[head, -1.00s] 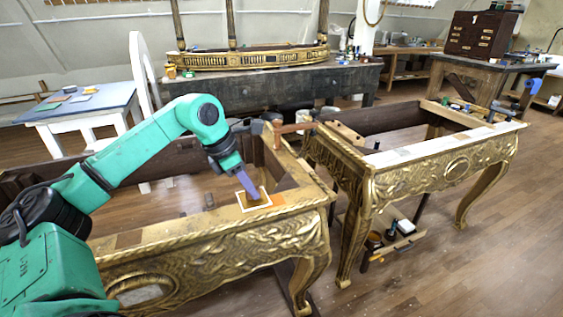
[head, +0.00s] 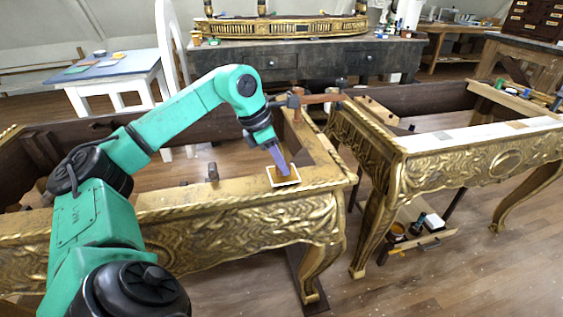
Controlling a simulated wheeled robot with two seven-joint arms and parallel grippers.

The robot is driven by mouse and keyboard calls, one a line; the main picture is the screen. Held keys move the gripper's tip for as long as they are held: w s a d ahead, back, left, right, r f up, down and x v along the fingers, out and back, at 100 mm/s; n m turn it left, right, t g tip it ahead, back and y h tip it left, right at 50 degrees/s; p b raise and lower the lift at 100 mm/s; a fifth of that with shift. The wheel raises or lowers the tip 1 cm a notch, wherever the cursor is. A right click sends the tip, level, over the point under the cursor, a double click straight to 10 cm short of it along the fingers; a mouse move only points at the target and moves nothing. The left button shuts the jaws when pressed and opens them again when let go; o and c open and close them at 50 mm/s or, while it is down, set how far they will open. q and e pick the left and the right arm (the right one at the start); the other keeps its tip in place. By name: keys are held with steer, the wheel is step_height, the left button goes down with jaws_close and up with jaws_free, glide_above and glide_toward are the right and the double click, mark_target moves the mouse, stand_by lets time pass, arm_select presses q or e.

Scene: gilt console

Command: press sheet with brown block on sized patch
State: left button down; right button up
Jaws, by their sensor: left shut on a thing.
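A white-edged square with a brownish-gold middle (head: 284,181) lies flat on the corner of the near gilt console (head: 240,198). I cannot tell sheet from sized patch within it. My left gripper (head: 283,171), with purple fingers, points down at this square, its tips at or just above the middle. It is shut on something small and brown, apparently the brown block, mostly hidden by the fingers. Whether it touches the square is unclear. My right gripper is not in view.
A small dark upright piece (head: 212,172) stands on the console's rail, left of the gripper. A low tray with jars (head: 420,238) sits below. A blue-topped table (head: 104,69) stands behind left.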

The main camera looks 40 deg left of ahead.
arm_select(q)
steer(key=shift+r, duration=0.1)
stand_by(0.3)
steer(key=shift+f+b, duration=0.45)
steer(key=shift+f, duration=0.2)
stand_by(0.5)
stand_by(0.4)
